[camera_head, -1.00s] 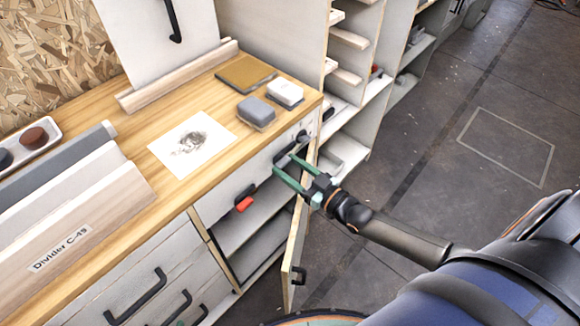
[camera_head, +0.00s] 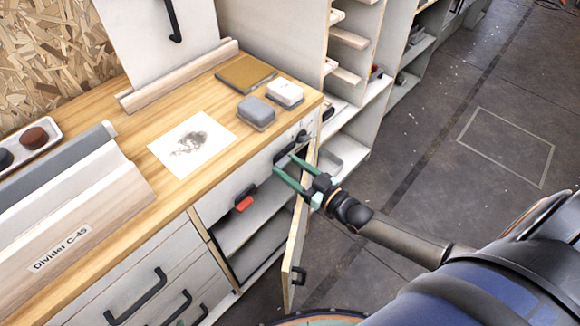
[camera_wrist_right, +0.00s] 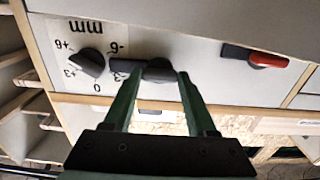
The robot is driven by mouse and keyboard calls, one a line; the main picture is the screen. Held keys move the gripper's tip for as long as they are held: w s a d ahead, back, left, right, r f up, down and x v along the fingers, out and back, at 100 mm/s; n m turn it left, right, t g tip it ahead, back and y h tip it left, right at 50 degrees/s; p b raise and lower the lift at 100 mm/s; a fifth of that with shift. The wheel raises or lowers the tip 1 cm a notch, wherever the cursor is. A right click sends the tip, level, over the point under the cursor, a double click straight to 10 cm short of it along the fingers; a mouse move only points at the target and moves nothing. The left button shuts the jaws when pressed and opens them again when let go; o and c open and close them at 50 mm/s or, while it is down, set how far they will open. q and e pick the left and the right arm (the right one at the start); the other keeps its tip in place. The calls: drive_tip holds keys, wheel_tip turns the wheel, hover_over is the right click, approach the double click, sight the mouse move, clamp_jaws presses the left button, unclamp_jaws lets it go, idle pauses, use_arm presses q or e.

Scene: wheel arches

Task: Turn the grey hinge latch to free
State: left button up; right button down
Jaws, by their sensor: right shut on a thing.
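The grey hinge latch (camera_wrist_right: 159,69) is a dark grey lever on the white front panel, between my fingertips in the right wrist view. Part of it extends left past one finger. In the head view it shows as a dark shape (camera_head: 286,153) at the fingertips, partly covered. My right gripper (camera_head: 284,163) is shut on the latch, and its green fingers also show in the right wrist view (camera_wrist_right: 158,77). My left gripper is not in view.
A red-ended black latch (camera_head: 244,200) sits left on the same front. A dial (camera_wrist_right: 88,63) with numbers sits beside the grey latch. A cabinet door (camera_head: 296,250) stands open below my gripper. Grey (camera_head: 256,112) and white blocks lie on the worktop. Floor at right is clear.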

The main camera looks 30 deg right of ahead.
drive_tip(key=n+p, duration=0.1)
drive_tip(key=n, duration=0.2)
drive_tip(key=shift+n, duration=0.4)
drive_tip(key=n, duration=0.4)
drive_tip(key=shift+n+p, duration=0.3)
drive_tip(key=n, duration=0.4)
drive_tip(key=shift+n+b, duration=0.65)
drive_tip(key=shift+n, duration=2.15)
drive_tip(key=shift+c, duration=1)
unclamp_jaws()
drive_tip(key=v, duration=1.2)
drive_tip(key=shift+s+b, duration=0.2)
drive_tip(key=shift+b, duration=0.15)
